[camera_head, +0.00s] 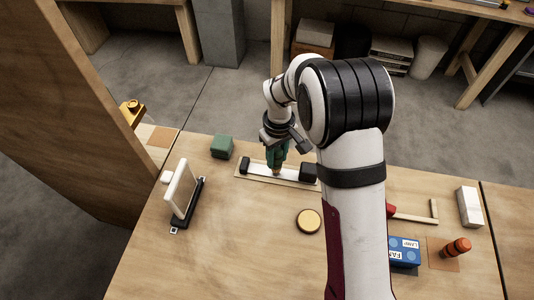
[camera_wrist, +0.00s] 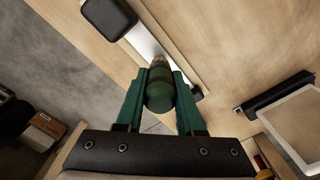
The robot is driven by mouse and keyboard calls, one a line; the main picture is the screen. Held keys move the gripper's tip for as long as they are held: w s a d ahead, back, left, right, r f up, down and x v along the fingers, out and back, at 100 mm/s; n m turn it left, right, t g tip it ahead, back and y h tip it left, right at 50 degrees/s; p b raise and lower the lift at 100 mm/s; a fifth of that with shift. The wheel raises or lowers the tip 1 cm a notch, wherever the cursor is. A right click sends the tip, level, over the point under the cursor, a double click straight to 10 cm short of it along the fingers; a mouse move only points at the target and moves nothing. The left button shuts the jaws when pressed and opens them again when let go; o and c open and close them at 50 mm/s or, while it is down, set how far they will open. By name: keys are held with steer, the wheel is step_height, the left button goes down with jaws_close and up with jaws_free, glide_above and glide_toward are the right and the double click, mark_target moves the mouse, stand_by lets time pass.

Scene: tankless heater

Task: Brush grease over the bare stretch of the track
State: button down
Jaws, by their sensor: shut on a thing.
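The track (camera_head: 258,178) is a pale strip on a wooden base, with a black block (camera_head: 245,165) at its left end and another black block (camera_head: 308,172) at its right. My gripper (camera_head: 277,157) is shut on a dark green brush (camera_wrist: 160,92), which points down at the strip. The brush's tan tip (camera_wrist: 158,62) is over or on the pale strip (camera_wrist: 146,42) in the wrist view; I cannot tell if it touches. Any grease on the strip is too small to make out. A round tin with a gold top (camera_head: 308,221) sits in front of the track.
A green block (camera_head: 222,147) stands left of the track. A pale panel in a black stand (camera_head: 183,192) is further left. At right are a blue box (camera_head: 404,252), an orange cylinder (camera_head: 457,247) and a white block (camera_head: 469,207). The table's front middle is clear.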

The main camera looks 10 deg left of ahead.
steer(key=shift+d, duration=1.25)
steer(key=shift+d+r, duration=0.15)
steer(key=shift+r, duration=0.05)
steer(key=shift+f, duration=0.15)
step_height(320, 180, up, 6)
steer(key=shift+r, duration=0.2)
steer(key=shift+f, duration=0.15)
